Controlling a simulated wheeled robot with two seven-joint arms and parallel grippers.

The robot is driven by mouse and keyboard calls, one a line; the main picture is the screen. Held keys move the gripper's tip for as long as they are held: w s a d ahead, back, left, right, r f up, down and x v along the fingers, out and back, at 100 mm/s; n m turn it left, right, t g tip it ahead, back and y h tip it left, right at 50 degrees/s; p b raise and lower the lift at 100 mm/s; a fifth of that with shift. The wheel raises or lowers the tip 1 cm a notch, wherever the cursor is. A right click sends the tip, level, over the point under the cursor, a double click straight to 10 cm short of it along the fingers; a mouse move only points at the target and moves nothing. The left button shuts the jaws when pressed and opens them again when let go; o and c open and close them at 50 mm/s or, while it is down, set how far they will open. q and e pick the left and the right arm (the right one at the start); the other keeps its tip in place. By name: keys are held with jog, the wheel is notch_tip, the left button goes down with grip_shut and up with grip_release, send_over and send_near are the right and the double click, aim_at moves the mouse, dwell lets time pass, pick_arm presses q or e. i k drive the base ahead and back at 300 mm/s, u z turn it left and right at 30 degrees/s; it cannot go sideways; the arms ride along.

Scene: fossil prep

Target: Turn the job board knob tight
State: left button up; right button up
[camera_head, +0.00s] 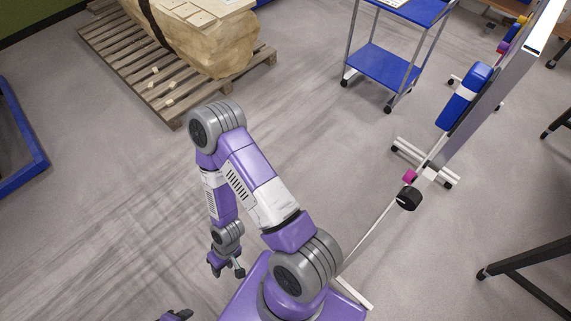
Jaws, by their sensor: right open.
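The job board (498,85) stands at the right, seen nearly edge-on, on a white wheeled stand. A black round knob (408,199) sits low on the near end of the stand, beside a small magenta part (410,176). I cannot tell from here how tight the knob is. My right gripper (226,268) hangs at the lower middle, pointing down, open and empty. It is well to the left of the knob and apart from it. A dark and purple piece (177,315) at the bottom edge looks like part of my left gripper; its jaws cannot be made out.
A wooden pallet (118,54) with a large pale block (215,45) is at the upper left. A blue two-shelf cart (385,66) stands at the top. Dark table legs (525,262) are at the lower right. Floor between cart and stand is clear.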

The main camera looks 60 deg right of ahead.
aim_at(409, 199)
jog(key=z, duration=0.05)
jog(key=k, duration=1.75)
jog(key=z, duration=0.5)
